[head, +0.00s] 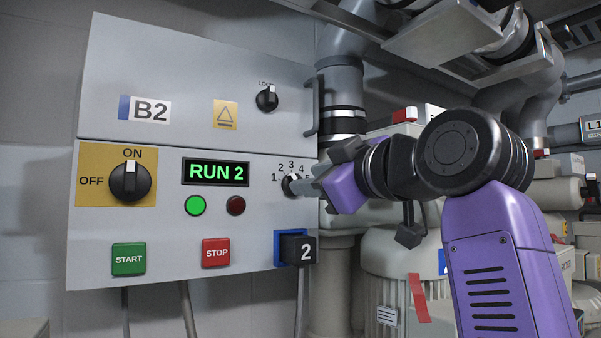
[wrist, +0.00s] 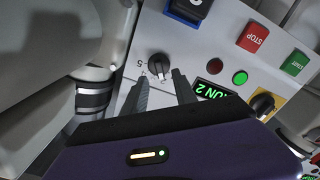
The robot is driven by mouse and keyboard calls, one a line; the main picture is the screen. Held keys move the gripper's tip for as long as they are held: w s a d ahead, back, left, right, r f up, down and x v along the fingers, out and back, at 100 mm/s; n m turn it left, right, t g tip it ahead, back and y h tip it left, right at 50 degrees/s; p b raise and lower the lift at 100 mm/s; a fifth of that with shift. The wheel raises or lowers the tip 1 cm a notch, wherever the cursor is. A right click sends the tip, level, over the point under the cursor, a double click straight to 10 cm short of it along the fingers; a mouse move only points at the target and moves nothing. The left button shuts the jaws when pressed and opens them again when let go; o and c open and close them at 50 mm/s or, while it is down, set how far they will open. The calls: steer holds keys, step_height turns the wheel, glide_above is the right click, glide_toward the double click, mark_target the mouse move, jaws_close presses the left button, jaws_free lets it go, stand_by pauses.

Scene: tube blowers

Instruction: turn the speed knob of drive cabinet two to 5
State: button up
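The drive cabinet (head: 210,130) is a grey wall box marked B2, with a green "RUN 2" display (head: 215,172). Its small black speed knob (head: 290,184) sits right of the display under a 1-to-5 scale, partly hidden by my gripper (head: 308,187) in the head view. In the wrist view the knob (wrist: 159,65) shows a white pointer mark turned away from the 5, roughly toward the scale's middle; the exact number is unclear. My gripper (wrist: 161,78) is open, its fingers spread on both sides of the knob with gaps visible. I see no clear contact.
A large ON/OFF switch (head: 130,180) points to ON. Green START (head: 128,258) and red STOP (head: 216,252) buttons sit below the display. A black block marked 2 (head: 299,249) juts out below the knob. A door handle (head: 313,107) and pipes (head: 340,95) stand near my arm.

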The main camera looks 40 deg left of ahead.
steer(key=shift+p+x, duration=0.55)
steer(key=shift+x, duration=1.2)
jaws_close()
